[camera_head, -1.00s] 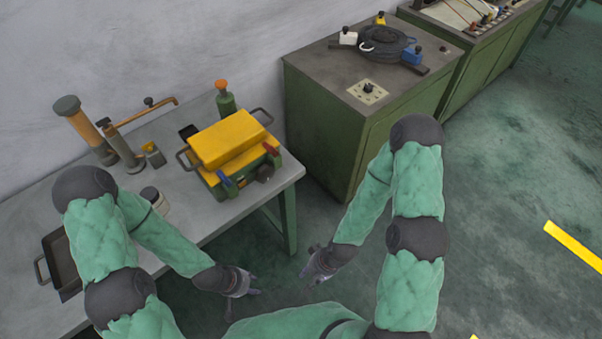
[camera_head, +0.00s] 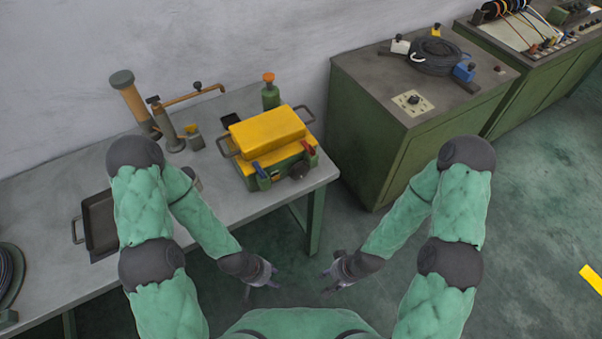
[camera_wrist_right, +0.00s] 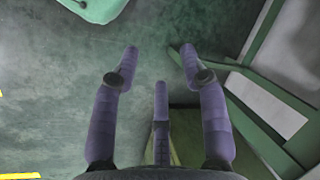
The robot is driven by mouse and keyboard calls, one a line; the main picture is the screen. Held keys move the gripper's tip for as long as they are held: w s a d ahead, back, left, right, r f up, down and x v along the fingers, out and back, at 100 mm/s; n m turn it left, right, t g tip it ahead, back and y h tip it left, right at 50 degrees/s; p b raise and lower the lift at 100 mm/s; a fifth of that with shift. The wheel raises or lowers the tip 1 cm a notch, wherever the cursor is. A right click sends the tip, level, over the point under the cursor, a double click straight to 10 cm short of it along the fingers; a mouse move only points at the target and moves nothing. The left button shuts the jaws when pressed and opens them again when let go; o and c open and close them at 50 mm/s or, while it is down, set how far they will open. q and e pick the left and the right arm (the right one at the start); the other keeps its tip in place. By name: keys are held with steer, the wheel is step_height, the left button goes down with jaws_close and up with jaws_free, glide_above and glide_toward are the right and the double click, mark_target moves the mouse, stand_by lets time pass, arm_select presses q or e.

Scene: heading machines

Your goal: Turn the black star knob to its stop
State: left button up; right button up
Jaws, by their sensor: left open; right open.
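A dark knob (camera_head: 299,170) sits low on the front of a green and yellow machine (camera_head: 267,131) on the bench. A second small black knob (camera_head: 413,99) stands on a pale dial plate on the green cabinet. Both are too small to tell which is star-shaped. My left gripper (camera_head: 262,280) is open and empty, below and in front of the bench edge. My right gripper (camera_head: 330,277) is open and empty to its right, away from both knobs. In the right wrist view, its purple fingers (camera_wrist_right: 160,62) are spread with only floor and green metal frame behind.
The grey bench (camera_head: 237,205) holds a dark tray (camera_head: 100,225), a hand-pump-like tool (camera_head: 135,100) and a green bottle (camera_head: 270,95). The green cabinet (camera_head: 370,135) carries a coiled black cable (camera_head: 436,56). Open floor (camera_head: 530,220) lies at right.

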steer(key=o, duration=0.7)
steer(key=w+n+t+b, duration=0.1)
steer(key=w+n+t, duration=0.2)
steer(key=w, duration=0.4)
steer(key=shift+w+r+n+t, duration=0.3)
steer(key=shift+w+n+t, duration=0.1)
steer(key=shift+n, duration=0.1)
steer(key=n+t+y+b, duration=0.4)
steer(key=n+t+y, duration=0.2)
steer(key=n+t, duration=0.65)
glide_toward(301, 173)
steer(key=shift+n+g, duration=0.65)
steer(key=shift+g, duration=0.1)
steer(key=x, duration=0.6)
steer(key=r+x, duration=0.1)
steer(key=x, duration=0.3)
steer(key=shift+w+d+b, duration=0.1)
steer(key=shift+d+b, duration=0.1)
steer(key=shift+b, duration=0.2)
steer(key=shift+c, duration=0.3)
steer(key=c, duration=1.1)
